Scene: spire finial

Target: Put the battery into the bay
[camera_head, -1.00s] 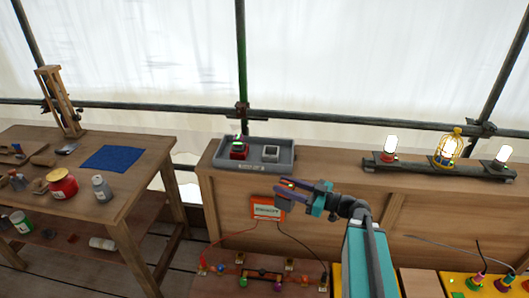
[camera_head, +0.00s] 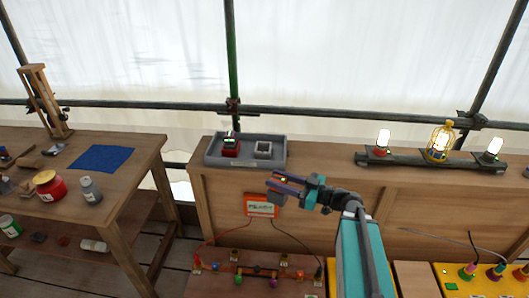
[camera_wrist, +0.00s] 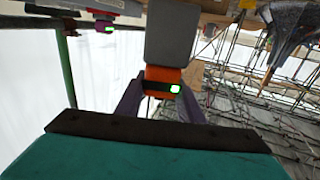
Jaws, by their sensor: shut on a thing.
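My gripper (camera_head: 287,183) is in front of the wooden bench, below and right of the grey tray (camera_head: 212,160). Its purple fingers are shut on the battery, which has a grey body (camera_wrist: 172,35) and an orange end (camera_wrist: 162,76) with a black strip and a green light. In the head view the battery (camera_head: 274,187) is small and partly hidden by the fingers. The tray holds a red unit (camera_head: 231,150) with a green light at left and a square grey bay (camera_head: 263,143) at right, which looks empty. The battery is clear of the tray.
An orange-framed meter (camera_head: 262,205) with wires is on the bench front, close behind my gripper. A lamp rack (camera_head: 400,162) with lit bulbs stands at right on the bench top. A wooden table (camera_head: 135,160) with jars and a blue cloth (camera_head: 102,158) is at left. The bench top between tray and lamps is clear.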

